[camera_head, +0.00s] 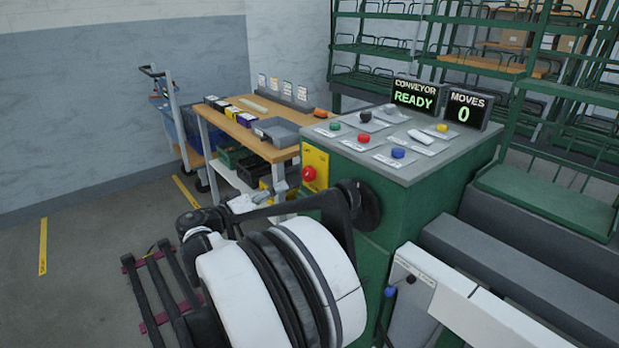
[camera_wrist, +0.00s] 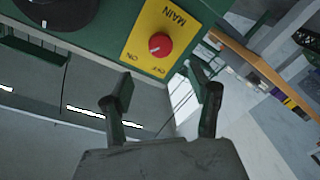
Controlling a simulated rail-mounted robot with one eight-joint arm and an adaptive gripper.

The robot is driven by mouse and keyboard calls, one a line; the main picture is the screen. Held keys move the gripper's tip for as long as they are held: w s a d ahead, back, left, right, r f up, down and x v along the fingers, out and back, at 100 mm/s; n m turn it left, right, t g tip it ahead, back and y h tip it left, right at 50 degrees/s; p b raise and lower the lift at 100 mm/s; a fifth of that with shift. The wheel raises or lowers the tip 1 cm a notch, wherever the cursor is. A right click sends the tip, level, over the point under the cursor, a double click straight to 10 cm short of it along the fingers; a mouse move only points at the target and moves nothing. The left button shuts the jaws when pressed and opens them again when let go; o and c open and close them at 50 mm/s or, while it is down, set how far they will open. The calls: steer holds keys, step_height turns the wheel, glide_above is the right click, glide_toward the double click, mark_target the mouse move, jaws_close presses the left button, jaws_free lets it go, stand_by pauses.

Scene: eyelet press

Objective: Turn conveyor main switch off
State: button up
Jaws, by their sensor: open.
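The conveyor main switch is a red knob (camera_head: 309,174) on a yellow plate (camera_head: 316,160) on the side of the green press cabinet. In the wrist view the red knob (camera_wrist: 160,44) sits on the yellow plate (camera_wrist: 146,63), which reads MAIN, with ON and OFF beside the knob. My gripper (camera_wrist: 165,88) is open and empty, its two fingers pointing toward the plate, apart from the knob. In the head view my gripper (camera_head: 262,200) is left of and below the knob. The knob's exact setting cannot be told.
The cabinet top (camera_head: 400,150) carries several coloured buttons and displays reading CONVEYOR READY (camera_head: 415,95) and MOVES 0 (camera_head: 467,108). A black round part (camera_head: 368,208) juts from the cabinet side, right of the switch. A wooden workbench (camera_head: 265,145) with boxes stands behind, left of the cabinet.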

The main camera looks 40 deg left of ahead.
mark_target(306, 175)
steer(key=w+b, duration=0.1)
steer(key=w, duration=0.3)
steer(key=w+d, duration=0.1)
steer(key=w, duration=0.3)
steer(key=w+b, duration=0.1)
steer(key=w, duration=0.3)
steer(key=shift+w+d+b, duration=0.1)
steer(key=shift+d+b, duration=0.1)
steer(key=shift+b, duration=0.1)
steer(key=c, duration=1.1)
steer(key=shift+c, duration=0.2)
